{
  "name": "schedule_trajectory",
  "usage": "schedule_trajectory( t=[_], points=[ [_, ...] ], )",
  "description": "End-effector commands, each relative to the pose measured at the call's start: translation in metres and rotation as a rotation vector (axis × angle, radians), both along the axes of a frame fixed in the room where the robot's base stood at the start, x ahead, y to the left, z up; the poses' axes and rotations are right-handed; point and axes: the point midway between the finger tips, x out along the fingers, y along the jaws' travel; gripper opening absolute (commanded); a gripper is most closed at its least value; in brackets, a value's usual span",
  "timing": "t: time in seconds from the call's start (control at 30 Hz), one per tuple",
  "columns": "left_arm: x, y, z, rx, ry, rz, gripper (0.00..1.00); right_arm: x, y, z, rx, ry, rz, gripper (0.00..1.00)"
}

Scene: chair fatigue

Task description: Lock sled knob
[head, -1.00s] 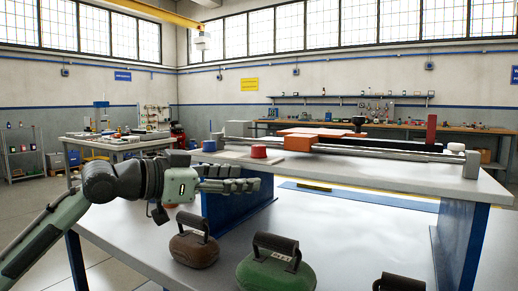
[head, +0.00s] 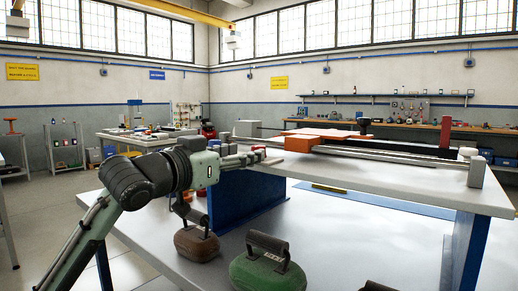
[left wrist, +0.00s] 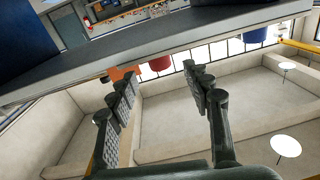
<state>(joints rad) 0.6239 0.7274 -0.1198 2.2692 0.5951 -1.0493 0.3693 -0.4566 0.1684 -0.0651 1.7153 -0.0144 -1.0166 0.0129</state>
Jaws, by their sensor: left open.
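The orange sled (head: 325,136) sits on long metal rails on the raised bench, right of my left gripper. A small black knob (head: 363,122) stands at the sled's far side. My left gripper (head: 262,157) is open and empty at the bench's left end, apart from the sled. In the left wrist view its two fingers (left wrist: 160,84) are spread, with an upside-down bench edge above them and a bit of orange behind the left finger. A red button (left wrist: 160,63) shows between the fingers, and a blue one to the right. My right gripper is not in view.
Green (head: 267,268) and brown (head: 196,243) handled weights stand on the lower table, below my left arm. A red upright post (head: 446,132) and a grey end block (head: 476,172) stand at the rail's right end. The white bench top (head: 400,175) is clear in front of the rails.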

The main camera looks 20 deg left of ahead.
Motion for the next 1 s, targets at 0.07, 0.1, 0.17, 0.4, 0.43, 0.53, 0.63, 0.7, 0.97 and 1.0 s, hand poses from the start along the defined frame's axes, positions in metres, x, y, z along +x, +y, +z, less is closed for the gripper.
schedule_trajectory(
  t=[0.07, 0.1, 0.17, 0.4, 0.43, 0.53, 0.63, 0.7, 0.97, 1.0],
  points=[
    [0.013, -0.005, 0.002, -0.003, 0.002, -0.002, 0.50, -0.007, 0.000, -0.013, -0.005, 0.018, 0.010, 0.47],
    [0.020, -0.006, 0.002, -0.003, 0.002, -0.001, 0.50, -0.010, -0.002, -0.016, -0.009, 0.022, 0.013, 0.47],
    [0.029, -0.010, 0.002, -0.003, 0.001, -0.003, 0.50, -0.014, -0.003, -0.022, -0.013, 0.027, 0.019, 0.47],
    [0.056, -0.017, 0.001, 0.000, 0.001, -0.002, 0.50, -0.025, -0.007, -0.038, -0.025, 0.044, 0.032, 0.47],
    [0.058, -0.018, 0.000, 0.000, 0.001, -0.002, 0.50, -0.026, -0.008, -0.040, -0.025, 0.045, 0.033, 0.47],
    [0.061, -0.019, 0.000, 0.002, 0.002, -0.002, 0.50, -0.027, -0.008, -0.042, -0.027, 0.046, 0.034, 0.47],
    [0.061, -0.019, 0.000, 0.002, 0.001, -0.002, 0.50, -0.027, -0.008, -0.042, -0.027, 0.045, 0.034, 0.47],
    [0.061, -0.019, 0.000, 0.002, 0.001, -0.002, 0.50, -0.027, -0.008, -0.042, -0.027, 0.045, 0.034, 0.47],
    [0.061, -0.019, 0.000, 0.001, 0.001, -0.002, 0.22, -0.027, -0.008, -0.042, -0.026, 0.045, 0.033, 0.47],
    [0.061, -0.019, 0.000, 0.001, 0.001, -0.002, 0.17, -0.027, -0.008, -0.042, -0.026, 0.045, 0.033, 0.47]
  ],
)
